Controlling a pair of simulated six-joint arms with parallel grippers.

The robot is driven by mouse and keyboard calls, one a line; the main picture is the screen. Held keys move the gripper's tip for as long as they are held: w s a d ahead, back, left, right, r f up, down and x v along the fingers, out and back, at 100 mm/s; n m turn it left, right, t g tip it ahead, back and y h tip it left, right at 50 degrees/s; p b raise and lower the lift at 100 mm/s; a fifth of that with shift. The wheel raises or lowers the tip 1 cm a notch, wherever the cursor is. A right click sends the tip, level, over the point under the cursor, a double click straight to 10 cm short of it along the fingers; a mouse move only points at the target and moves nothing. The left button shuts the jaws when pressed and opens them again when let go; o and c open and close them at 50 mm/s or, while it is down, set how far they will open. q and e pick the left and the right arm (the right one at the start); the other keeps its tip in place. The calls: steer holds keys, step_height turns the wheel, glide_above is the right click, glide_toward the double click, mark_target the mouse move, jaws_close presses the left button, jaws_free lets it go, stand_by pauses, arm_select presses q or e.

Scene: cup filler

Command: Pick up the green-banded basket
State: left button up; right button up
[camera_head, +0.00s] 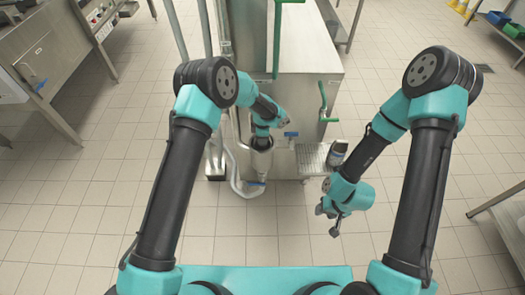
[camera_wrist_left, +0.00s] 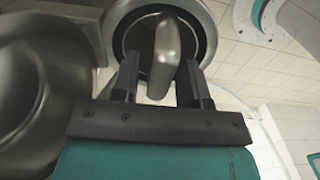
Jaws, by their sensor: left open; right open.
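I cannot make out a basket with a green band in either view. My left gripper (camera_head: 262,136) reaches down in front of the machine, just above a grey metal cylinder (camera_head: 261,160). In the left wrist view its open fingers (camera_wrist_left: 161,78) stand on either side of a rounded grey metal piece (camera_wrist_left: 165,50), with a dark round opening behind it. I cannot tell whether the fingers touch that piece. My right gripper (camera_head: 334,215) is open and empty, low over the floor to the right of the machine.
The metal machine (camera_head: 308,75) stands at the centre, with green handles (camera_head: 323,102). A dark cup (camera_head: 337,153) is on a slotted tray (camera_head: 310,160) at its front. Steel benches (camera_head: 45,60) stand at the left. Blue and green bins (camera_head: 514,29) are at the far right. Tiled floor is open between.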

arm_select(q)
jaws_close()
steer(key=shift+r, duration=0.1)
stand_by(0.7)
step_height(320, 180, up, 18)
steer(key=s, duration=1.8)
steer(key=shift+d, duration=0.2)
